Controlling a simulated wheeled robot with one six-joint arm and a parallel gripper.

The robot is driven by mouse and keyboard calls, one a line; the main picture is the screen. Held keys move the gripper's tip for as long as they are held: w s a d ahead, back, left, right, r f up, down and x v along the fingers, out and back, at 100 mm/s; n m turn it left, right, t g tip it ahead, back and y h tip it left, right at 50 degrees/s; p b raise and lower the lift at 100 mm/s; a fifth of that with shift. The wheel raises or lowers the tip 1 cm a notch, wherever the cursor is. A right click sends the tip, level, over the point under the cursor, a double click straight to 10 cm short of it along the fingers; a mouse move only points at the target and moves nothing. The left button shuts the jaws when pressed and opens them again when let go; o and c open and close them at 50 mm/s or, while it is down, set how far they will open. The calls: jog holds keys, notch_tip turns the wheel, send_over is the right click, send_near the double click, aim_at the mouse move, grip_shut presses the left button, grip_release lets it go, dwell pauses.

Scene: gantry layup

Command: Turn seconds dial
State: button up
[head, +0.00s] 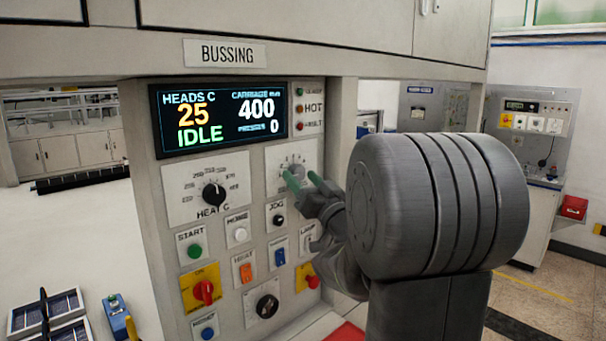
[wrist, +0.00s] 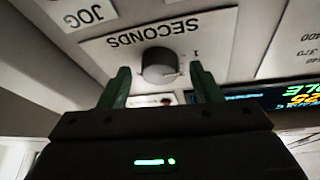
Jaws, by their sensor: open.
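The seconds dial is a grey round knob on a white plate marked SECONDS. In the wrist view the knob (wrist: 159,66) sits between my gripper's two green fingertips, with gaps showing at its sides; I cannot tell how deep the fingers reach. In the head view its scale plate (head: 293,163) shows at the upper right of the panel, and the knob is mostly hidden behind my gripper (head: 305,181). My gripper is open and holds nothing. In the wrist view the gripper (wrist: 160,82) shows upside-down panel text above it.
Left of the seconds plate is the HEAT C dial (head: 213,194). Below are the JOG button (head: 278,219), HOME button (head: 240,234) and START button (head: 194,250). A red knob on yellow (head: 203,291) is lower left. The display (head: 217,118) reads IDLE.

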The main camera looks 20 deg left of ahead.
jog(key=shift+w+a, duration=0.1)
jog(key=shift+a, duration=0.05)
jog(key=c, duration=1)
jog(key=shift+m, duration=0.4)
jog(key=m, duration=0.1)
jog(key=m+t+h+b, duration=0.1)
jog(key=m, duration=0.1)
jog(key=shift+s+r+m+h, duration=0.15)
jog(key=shift+s+m+h, duration=0.05)
jog(key=shift+m+h, duration=0.1)
jog(key=shift+m+t+h, duration=0.6)
jog(key=shift+m+h, duration=0.3)
jog(key=shift+m, duration=0.9)
